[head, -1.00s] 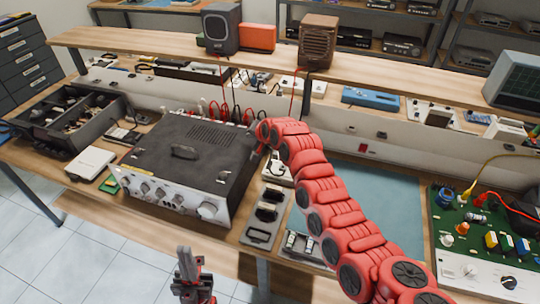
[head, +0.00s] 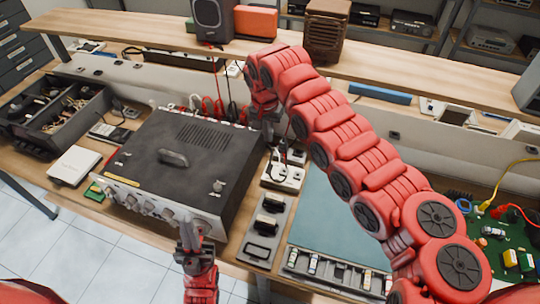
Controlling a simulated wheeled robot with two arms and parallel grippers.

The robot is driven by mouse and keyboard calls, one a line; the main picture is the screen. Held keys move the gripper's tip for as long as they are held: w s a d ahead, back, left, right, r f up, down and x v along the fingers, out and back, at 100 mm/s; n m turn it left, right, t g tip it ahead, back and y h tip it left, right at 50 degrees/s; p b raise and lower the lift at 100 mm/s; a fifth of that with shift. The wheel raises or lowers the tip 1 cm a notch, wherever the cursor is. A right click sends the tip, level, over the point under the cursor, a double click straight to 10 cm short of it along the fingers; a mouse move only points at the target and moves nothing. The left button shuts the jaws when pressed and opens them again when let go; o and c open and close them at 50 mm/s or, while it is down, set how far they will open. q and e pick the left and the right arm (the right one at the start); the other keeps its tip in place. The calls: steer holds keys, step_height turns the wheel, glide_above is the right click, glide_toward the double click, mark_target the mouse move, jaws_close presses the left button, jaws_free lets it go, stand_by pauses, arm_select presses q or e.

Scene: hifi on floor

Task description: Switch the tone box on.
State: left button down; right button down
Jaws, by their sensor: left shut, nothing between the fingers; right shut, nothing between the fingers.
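No label names the tone box, so I cannot tell for sure which thing it is. A small white box (head: 283,173) with a round dial sits right of the large black amplifier (head: 180,150). The amplifier has a silver front with several knobs. My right gripper (head: 268,138) is shut and points down by the amplifier's back right edge, behind the small white box; I cannot tell if it touches anything. My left gripper (head: 187,232) is shut and empty, pointing up before the amplifier's front, hiding part of its knob row.
A dark divided tray (head: 58,112) and a white box (head: 74,166) stand at left. A teal mat (head: 335,220) lies under my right arm, and a green circuit board (head: 500,250) is at right. A wooden shelf (head: 160,50) with speakers runs behind.

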steer(key=p, duration=0.3)
glide_toward(271, 165)
steer(key=f, duration=0.5)
steer(key=shift+w+a+f+p, duration=0.15)
steer(key=shift+w+p, duration=0.15)
steer(key=shift+w+f, duration=0.15)
steer(key=shift+f, duration=0.6)
steer(key=shift+b, duration=0.3)
steer(key=shift+w+f+b, duration=0.15)
steer(key=shift+f+b, duration=0.2)
steer(key=shift+b, duration=0.3)
steer(key=shift+r, duration=0.2)
steer(key=shift+p, duration=0.35)
